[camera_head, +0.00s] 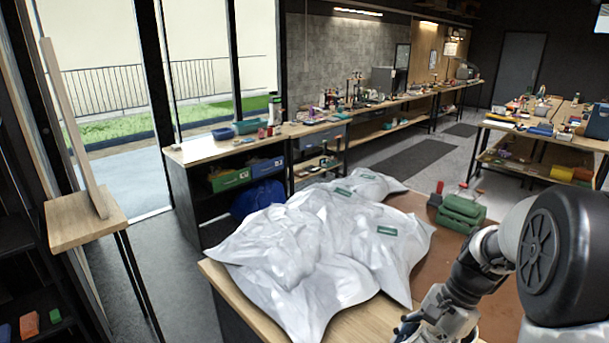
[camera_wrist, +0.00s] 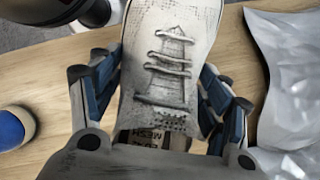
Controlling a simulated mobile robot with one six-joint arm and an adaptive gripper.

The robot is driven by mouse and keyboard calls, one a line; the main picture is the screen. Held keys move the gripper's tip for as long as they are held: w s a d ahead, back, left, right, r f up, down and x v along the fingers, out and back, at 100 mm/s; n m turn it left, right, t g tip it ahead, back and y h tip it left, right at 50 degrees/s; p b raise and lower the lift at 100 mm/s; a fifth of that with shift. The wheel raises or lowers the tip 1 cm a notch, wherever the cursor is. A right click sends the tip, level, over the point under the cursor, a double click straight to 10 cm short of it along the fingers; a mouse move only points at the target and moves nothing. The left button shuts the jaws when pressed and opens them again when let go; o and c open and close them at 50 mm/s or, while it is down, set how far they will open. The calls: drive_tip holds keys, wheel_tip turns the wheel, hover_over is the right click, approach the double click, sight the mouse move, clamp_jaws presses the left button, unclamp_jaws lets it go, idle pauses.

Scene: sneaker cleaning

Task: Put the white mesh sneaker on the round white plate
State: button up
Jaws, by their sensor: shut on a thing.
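The white mesh sneaker (camera_wrist: 172,50) fills the middle of the wrist view, with its laces facing the camera. Its upper part runs off the top edge of that view. My gripper (camera_wrist: 160,88) is shut on it, with a blue-padded finger on each side. The sneaker is over the wooden tabletop; I cannot tell how high. In the head view only a small part of my gripper (camera_head: 408,322) shows at the bottom edge, and the sneaker is out of sight there. I see no round white plate in either view.
Crumpled pale grey sheeting (camera_head: 310,240) with green labels covers much of the wooden table (camera_head: 365,325). It also lies at the right of the wrist view (camera_wrist: 290,75). A green case (camera_head: 461,213) stands behind my arm. A round blue and cream object (camera_wrist: 14,128) is at the left.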

drive_tip(key=w+a+f+n+g+h, duration=0.3)
drive_tip(key=a+f+n, duration=0.4)
drive_tip(key=a+n, duration=0.4)
drive_tip(key=n+h, duration=0.1)
drive_tip(key=n, duration=0.2)
drive_tip(key=shift+w+a+n, duration=0.15)
drive_tip(key=shift+w+n, duration=0.1)
drive_tip(key=shift+n, duration=0.15)
